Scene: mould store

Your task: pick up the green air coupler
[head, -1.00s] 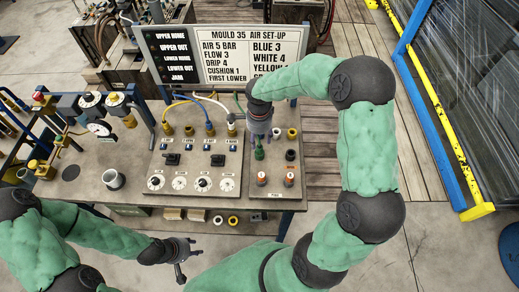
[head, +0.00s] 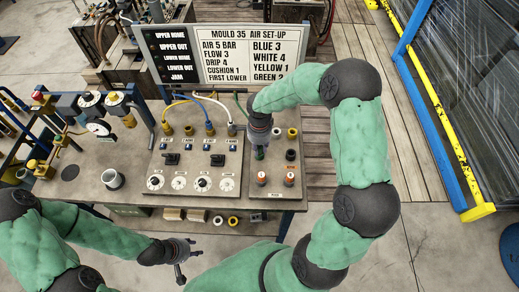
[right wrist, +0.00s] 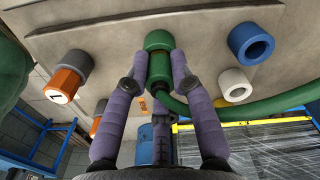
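The bench panel (head: 205,160) carries knobs, switches and hose couplings. Orange (right wrist: 68,79), blue (right wrist: 250,45) and white (right wrist: 235,85) fittings stand close around the green coupler. A sign board (head: 254,54) rises behind. A grey cup (head: 113,179) stands at the left.

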